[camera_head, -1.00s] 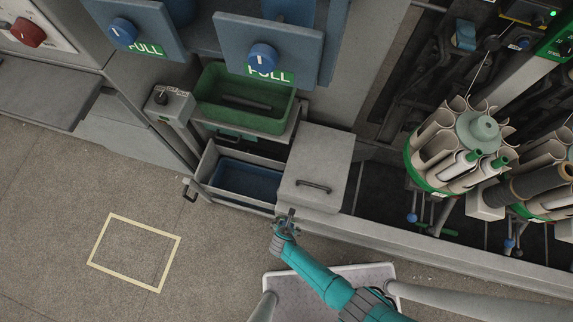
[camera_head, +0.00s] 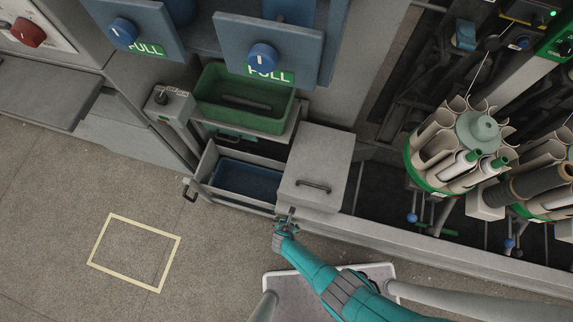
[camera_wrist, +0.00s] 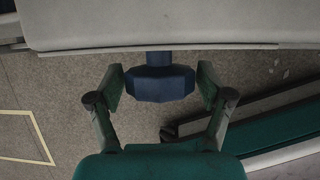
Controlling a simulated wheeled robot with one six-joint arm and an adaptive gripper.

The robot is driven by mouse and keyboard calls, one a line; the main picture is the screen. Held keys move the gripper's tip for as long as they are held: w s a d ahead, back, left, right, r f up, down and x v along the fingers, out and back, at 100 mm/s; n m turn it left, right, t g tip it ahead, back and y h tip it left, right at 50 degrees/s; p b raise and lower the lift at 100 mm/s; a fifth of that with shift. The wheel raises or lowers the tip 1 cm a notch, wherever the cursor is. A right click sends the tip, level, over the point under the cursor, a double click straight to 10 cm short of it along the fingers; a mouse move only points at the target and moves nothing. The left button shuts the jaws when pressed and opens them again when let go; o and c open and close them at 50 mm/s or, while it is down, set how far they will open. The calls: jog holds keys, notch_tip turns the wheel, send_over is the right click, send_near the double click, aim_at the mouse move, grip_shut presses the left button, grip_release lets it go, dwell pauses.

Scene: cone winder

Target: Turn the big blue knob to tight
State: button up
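A big blue faceted knob (camera_wrist: 158,84) shows in the wrist view, on a short blue stem below the edge of a pale grey panel. My gripper (camera_wrist: 162,84) is open, with one green finger pad on each side of the knob. The left pad is very close to it; I cannot tell whether it touches. A small gap shows at the right pad. In the head view my gripper (camera_head: 286,222) is at the front edge of the grey lidded box (camera_head: 322,160), and this knob cannot be made out there. No tightness marking is visible on it.
Two blue panels with round blue knobs (camera_head: 262,57) and PULL labels hang above. A green bin (camera_head: 240,118) and an open drawer with a blue tray (camera_head: 205,193) are left of the box. A bobbin carousel (camera_head: 430,180) stands right. The floor at left is clear.

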jog(key=c, duration=0.6)
jog(key=shift+d+y, duration=0.1)
jog(key=shift+y, duration=0.2)
jog(key=shift+c, duration=0.2)
jog(key=shift+t+y, duration=0.3)
jog(key=o, duration=1.1)
jog(key=shift+s+r, duration=0.1)
jog(key=shift+v, duration=5.85)
